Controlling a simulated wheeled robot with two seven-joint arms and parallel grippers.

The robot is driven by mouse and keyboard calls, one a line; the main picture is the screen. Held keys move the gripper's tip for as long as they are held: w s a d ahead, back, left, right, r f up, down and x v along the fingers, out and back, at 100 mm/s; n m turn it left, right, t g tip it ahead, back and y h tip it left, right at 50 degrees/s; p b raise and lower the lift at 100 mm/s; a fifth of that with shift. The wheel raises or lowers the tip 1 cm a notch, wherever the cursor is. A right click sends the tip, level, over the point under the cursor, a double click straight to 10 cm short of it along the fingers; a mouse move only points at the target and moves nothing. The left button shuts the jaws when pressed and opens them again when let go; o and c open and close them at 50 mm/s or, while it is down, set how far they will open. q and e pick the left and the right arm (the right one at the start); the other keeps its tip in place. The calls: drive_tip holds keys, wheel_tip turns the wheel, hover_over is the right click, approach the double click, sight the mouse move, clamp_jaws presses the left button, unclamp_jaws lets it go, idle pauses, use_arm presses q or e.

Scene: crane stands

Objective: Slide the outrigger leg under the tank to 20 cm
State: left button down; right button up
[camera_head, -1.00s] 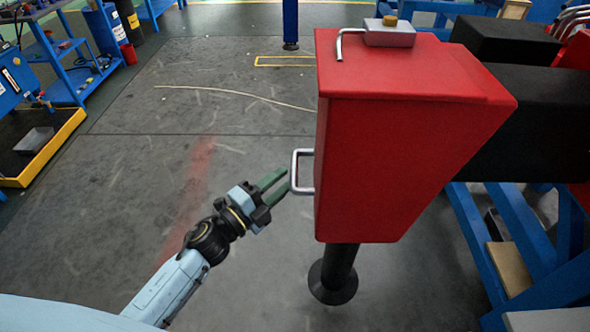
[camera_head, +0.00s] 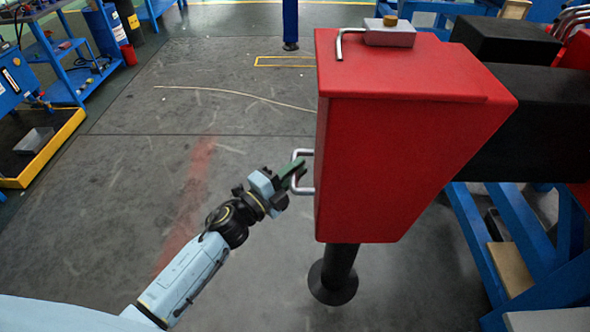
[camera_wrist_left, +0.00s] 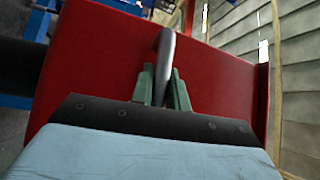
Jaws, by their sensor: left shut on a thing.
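The red tank (camera_head: 400,150) fills the right middle of the head view. A pale metal loop handle (camera_head: 305,190) stands out from its left side. My left gripper (camera_head: 296,172) is shut on this handle. In the left wrist view the green fingers (camera_wrist_left: 161,88) sit on both sides of the grey handle bar (camera_wrist_left: 166,52), close against it, with the red tank face (camera_wrist_left: 215,85) behind. Below the tank a black leg (camera_head: 340,266) stands on a round foot on the floor. The tank hides the top of the leg. My right gripper is not in view.
A black beam (camera_head: 535,125) runs right from the tank, above a blue stand (camera_head: 520,235). A bent metal lever (camera_head: 340,44) and grey block (camera_head: 390,36) top the tank. The floor to the left is clear.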

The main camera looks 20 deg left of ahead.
use_arm(q)
drive_tip(key=shift+a, duration=0.1)
drive_tip(key=shift+s+a, duration=0.15)
drive_tip(key=shift+a, duration=0.35)
drive_tip(key=shift+s+a, duration=0.15)
drive_tip(key=shift+a, duration=0.35)
drive_tip(key=c, duration=1.8)
unclamp_jaws()
drive_tip(key=o, duration=0.4)
drive_tip(key=shift+o, duration=0.2)
drive_tip(key=v, duration=1.3)
drive_tip(key=shift+s, duration=0.2)
